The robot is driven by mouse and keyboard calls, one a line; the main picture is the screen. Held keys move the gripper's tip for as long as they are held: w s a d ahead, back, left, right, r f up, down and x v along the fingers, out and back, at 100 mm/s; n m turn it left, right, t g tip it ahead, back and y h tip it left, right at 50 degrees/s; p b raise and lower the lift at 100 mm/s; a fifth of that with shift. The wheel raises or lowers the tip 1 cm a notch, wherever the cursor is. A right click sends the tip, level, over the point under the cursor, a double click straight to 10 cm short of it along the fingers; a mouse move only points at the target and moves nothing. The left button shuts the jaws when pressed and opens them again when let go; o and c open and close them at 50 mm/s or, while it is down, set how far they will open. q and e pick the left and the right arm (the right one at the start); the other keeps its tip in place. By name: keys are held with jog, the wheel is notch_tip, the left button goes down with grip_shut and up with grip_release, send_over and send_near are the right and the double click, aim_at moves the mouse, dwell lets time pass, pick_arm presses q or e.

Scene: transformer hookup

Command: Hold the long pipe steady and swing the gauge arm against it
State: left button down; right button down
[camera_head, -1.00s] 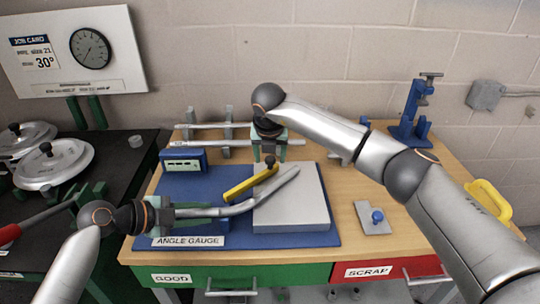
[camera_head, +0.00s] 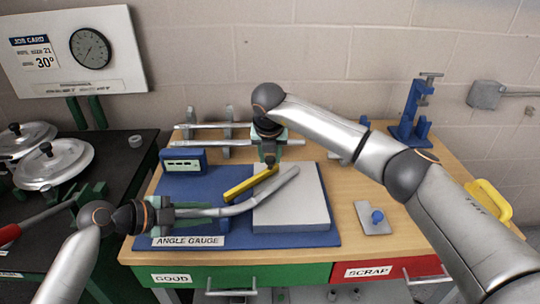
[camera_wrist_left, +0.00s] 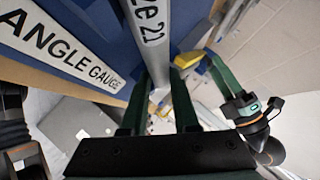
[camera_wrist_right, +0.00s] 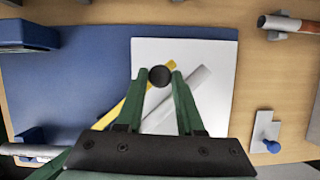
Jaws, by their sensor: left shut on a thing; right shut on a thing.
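The long pipe (camera_head: 266,196) is grey and bent, lying across the angle gauge's blue base (camera_head: 186,186) and pale plate (camera_head: 305,208). My left gripper (camera_head: 203,209) is shut on its straight part; "size 21" shows on the pipe in the left wrist view (camera_wrist_left: 152,38). The gauge arm (camera_head: 245,185) is a yellow bar beside the pipe's bent end. In the right wrist view, a narrow gap separates the yellow bar (camera_wrist_right: 134,101) from the pipe (camera_wrist_right: 184,92). My right gripper (camera_wrist_right: 160,80) is shut on the bar's black knob (camera_wrist_right: 160,75).
A blue readout box (camera_head: 184,161) stands at the base's back left. More pipes (camera_head: 205,143) lie on a rack behind. A grey plate with a blue knob (camera_head: 373,217) and a blue clamp stand (camera_head: 411,115) are at the right. Green and red drawers are in front.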

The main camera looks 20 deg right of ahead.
jog(key=shift+s, duration=0.1)
dwell(0.8)
jog(key=shift+s+d+m+h, duration=0.15)
jog(key=shift+s+m+h, duration=0.05)
jog(key=shift+s+m, duration=0.3)
jog(key=shift+s+d+m+h, duration=0.15)
jog(key=shift+s+m+h, duration=0.05)
jog(key=shift+s+m, duration=0.25)
jog(key=shift+r, duration=0.1)
jog(key=c, duration=0.5)
grip_release()
jog(key=shift+c, duration=0.2)
jog(key=v, duration=1.2)
jog(key=shift+w, duration=0.1)
